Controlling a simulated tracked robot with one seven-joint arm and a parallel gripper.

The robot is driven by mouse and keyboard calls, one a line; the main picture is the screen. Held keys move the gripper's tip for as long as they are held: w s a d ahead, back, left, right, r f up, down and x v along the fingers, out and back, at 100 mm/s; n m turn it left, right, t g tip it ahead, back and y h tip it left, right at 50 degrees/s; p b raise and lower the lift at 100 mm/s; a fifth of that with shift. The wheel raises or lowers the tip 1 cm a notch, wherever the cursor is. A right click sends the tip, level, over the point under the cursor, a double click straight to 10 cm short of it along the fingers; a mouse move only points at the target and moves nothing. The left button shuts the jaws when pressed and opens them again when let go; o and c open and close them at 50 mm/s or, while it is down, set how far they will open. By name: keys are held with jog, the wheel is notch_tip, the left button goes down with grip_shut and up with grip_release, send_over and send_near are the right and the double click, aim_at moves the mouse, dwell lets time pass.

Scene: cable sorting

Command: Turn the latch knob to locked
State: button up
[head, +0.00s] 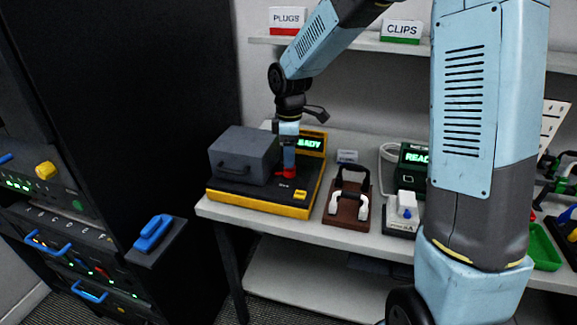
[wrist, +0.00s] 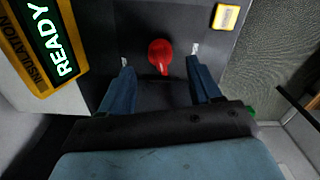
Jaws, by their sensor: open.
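The red latch knob (wrist: 160,52) sits on the dark top panel of the yellow-edged insulation tester (head: 262,208). Its narrow pointer end is toward the bottom of the wrist view, toward my gripper's palm. In the head view the knob (head: 286,174) shows low at my fingertips. My gripper (wrist: 160,66) is open, with one blue finger to each side of the knob and a gap on both sides. It points down over the tester in the head view (head: 288,166). Small pale marks flank the knob; I cannot read them.
A grey box with a handle (head: 243,152) stands on the tester, left of my gripper. A lit READY display (wrist: 53,42) and a yellow button (wrist: 227,17) are near the knob. A brown holder with handled tools (head: 347,203) stands to the right on the white bench (head: 300,228).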

jog(key=shift+f, duration=2.4)
jog(key=shift+c, duration=0.2)
jog(key=c, duration=1)
jog(key=shift+w+r+m, duration=0.1)
jog(key=shift+m, duration=1.4)
jog(key=o, duration=1)
jog(key=shift+o, duration=0.2)
notch_tip(320, 180, up, 14)
jog(key=shift+f, duration=0.2)
